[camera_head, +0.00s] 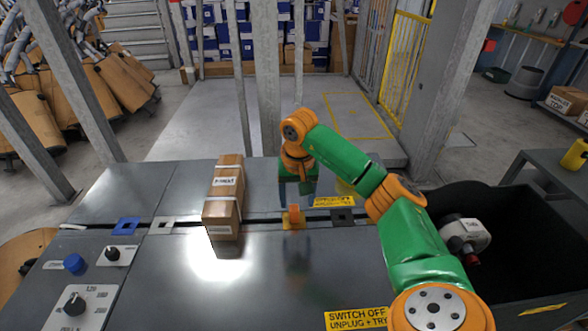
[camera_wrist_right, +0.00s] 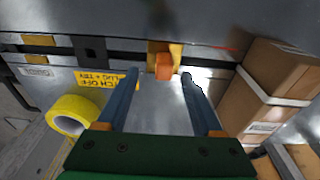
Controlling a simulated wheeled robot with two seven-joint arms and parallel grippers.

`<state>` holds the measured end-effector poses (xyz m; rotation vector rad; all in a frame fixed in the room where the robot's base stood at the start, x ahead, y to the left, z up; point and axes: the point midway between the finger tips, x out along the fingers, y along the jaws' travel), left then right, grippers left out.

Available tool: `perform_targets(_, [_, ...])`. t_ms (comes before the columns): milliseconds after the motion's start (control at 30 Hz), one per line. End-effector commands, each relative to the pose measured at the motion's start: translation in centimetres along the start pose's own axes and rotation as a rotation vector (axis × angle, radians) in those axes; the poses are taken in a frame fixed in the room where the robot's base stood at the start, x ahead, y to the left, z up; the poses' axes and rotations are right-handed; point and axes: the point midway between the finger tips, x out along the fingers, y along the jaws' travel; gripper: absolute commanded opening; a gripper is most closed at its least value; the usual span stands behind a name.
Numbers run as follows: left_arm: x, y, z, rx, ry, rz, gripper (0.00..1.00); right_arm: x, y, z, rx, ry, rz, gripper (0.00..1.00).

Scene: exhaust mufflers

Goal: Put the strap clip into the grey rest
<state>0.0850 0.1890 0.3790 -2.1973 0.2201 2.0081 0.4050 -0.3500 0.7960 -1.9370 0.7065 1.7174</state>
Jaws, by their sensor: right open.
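The strap clip appears to be a small orange piece (camera_head: 294,213) upright in a yellow-orange rest (camera_head: 287,222) at the table's slot. In the right wrist view, the clip (camera_wrist_right: 163,63) lies just beyond and between my fingertips. The grey rest (camera_head: 161,225) is a light grey notched plate at the slot, left of the cardboard box; it appears empty. My right gripper (camera_wrist_right: 160,76) is open and empty, pointing at the clip from its far side. My left gripper is not in view.
A strapped cardboard box (camera_head: 224,205) stands between the clip and the grey rest. A blue rest (camera_head: 127,226) and a black rest (camera_head: 342,215) also lie along the slot. A yellow tape roll (camera_wrist_right: 72,115) is near my gripper. A black bin (camera_head: 530,230) is at right.

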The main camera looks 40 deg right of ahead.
Motion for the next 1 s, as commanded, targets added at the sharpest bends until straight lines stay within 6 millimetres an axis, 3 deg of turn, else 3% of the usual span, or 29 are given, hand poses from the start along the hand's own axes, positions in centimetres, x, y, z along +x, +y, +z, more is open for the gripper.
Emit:
perform_targets(167, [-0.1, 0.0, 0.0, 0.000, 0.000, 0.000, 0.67, 0.6, -0.1, -0.2, 0.002, -0.001, 0.000, 0.68])
perform_targets(467, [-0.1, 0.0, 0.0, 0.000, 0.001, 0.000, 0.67, 4.9, -0.7, -0.8, 0.001, -0.001, 0.001, 0.68])
perform_targets(833, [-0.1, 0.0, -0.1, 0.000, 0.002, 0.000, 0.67, 5.2, -0.7, -0.8, 0.001, 0.001, 0.000, 0.68])
perform_targets(867, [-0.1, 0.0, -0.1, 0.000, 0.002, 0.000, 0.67, 5.2, -0.7, -0.8, 0.001, 0.001, 0.000, 0.62])
perform_targets(1000, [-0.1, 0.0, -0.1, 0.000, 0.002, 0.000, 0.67, 5.2, -0.7, -0.8, 0.001, 0.001, 0.000, 0.24])
